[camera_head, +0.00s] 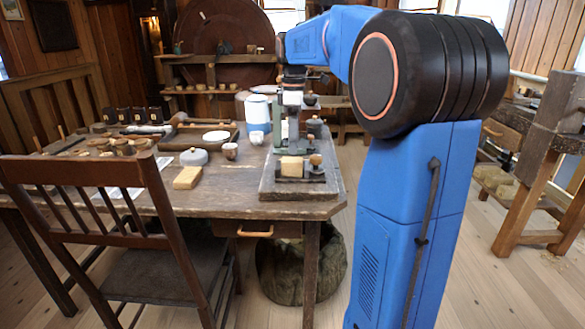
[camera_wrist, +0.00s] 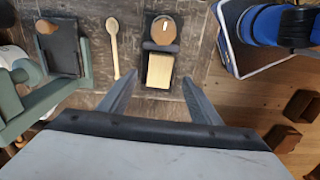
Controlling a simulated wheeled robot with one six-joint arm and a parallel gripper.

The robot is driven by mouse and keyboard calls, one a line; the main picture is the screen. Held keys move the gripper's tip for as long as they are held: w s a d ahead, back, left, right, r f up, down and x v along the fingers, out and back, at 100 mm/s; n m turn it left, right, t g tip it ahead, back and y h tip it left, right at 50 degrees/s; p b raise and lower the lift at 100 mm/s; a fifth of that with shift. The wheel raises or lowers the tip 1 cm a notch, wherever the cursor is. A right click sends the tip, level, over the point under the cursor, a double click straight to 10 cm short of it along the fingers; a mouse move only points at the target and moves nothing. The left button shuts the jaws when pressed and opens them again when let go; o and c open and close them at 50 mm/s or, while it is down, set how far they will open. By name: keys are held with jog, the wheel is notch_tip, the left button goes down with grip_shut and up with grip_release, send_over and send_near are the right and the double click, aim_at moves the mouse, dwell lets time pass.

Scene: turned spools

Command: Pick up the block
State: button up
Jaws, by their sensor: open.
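A light wooden block (camera_head: 292,166) sits on a dark piece on the board at the table's right end. It seems to be the same pale, grained block (camera_wrist: 159,72) in the wrist view, between the lines of my two fingers. A second tan block (camera_head: 187,178) lies on the tabletop further left. My gripper (camera_wrist: 160,80) is open and empty, its fingers spread on either side of the block, apparently above it. In the head view my gripper (camera_head: 292,100) hangs over the table's right end; its fingertips are hard to make out there.
A round wooden knob (camera_wrist: 164,31) stands beside the block, and a wooden spoon (camera_wrist: 113,47) lies to its left. A green frame (camera_wrist: 45,95) rises further left. Cups, a grey lidded pot (camera_head: 194,157) and a white-blue canister (camera_head: 257,115) crowd the table (camera_head: 236,200). A chair (camera_head: 95,185) stands in front.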

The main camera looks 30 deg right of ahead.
aim_at(293, 160)
jog(key=shift+w+a+f, duration=0.1)
jog(key=shift+f, duration=1.9)
jog(key=shift+w+a+f, duration=0.1)
jog(key=shift+f, duration=1.85)
jog(key=c, duration=1.2)
